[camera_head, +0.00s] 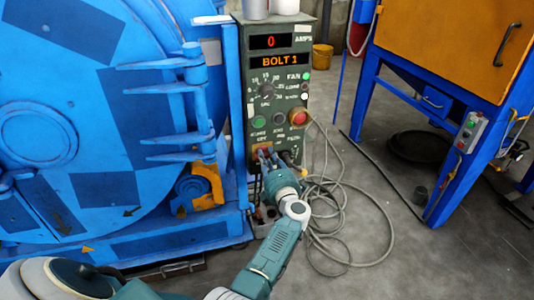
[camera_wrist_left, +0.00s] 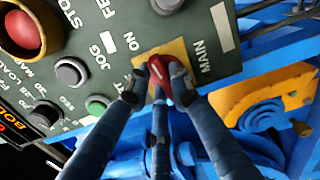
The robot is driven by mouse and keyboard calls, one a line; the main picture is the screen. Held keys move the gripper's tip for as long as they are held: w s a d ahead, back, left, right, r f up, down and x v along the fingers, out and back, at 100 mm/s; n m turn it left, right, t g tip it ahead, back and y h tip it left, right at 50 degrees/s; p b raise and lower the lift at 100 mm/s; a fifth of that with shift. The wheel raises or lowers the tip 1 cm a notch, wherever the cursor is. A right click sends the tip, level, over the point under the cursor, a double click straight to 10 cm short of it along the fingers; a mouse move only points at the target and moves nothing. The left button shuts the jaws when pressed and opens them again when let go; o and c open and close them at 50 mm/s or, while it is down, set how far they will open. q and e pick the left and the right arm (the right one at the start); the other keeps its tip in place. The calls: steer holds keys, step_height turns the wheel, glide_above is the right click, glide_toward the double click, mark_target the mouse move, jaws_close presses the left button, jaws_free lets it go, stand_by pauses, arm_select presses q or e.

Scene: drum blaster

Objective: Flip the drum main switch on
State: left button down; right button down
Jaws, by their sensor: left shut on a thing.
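The drum's control panel (camera_head: 238,140) is a dark green box with knobs and buttons, beside the big blue drum. The red main switch (camera_wrist_left: 159,70) sits on a yellow plate (camera_wrist_left: 177,48) marked MAIN, with ON printed beside it. My left gripper (camera_wrist_left: 159,80) has its fingers closed around the red switch handle, partly covering it. In the head view my left gripper (camera_head: 267,158) reaches the lower part of the panel, and the switch is mostly hidden there. My right gripper is in neither view.
The blue drum (camera_head: 90,130) stands close on the left. A large red button (camera_head: 299,118) sits above the switch on the panel. A grey cable (camera_head: 345,200) loops over the floor to the right. A blue and orange machine (camera_head: 440,60) stands farther right.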

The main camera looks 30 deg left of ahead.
arm_select(q)
steer(key=shift+d+f+m+p, duration=0.1)
steer(key=shift+m+p, duration=0.3)
steer(key=shift+m, duration=0.5)
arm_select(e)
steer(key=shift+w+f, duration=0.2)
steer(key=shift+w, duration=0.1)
arm_select(q)
steer(key=c, duration=1.5)
jaws_free()
steer(key=shift+c, duration=0.2)
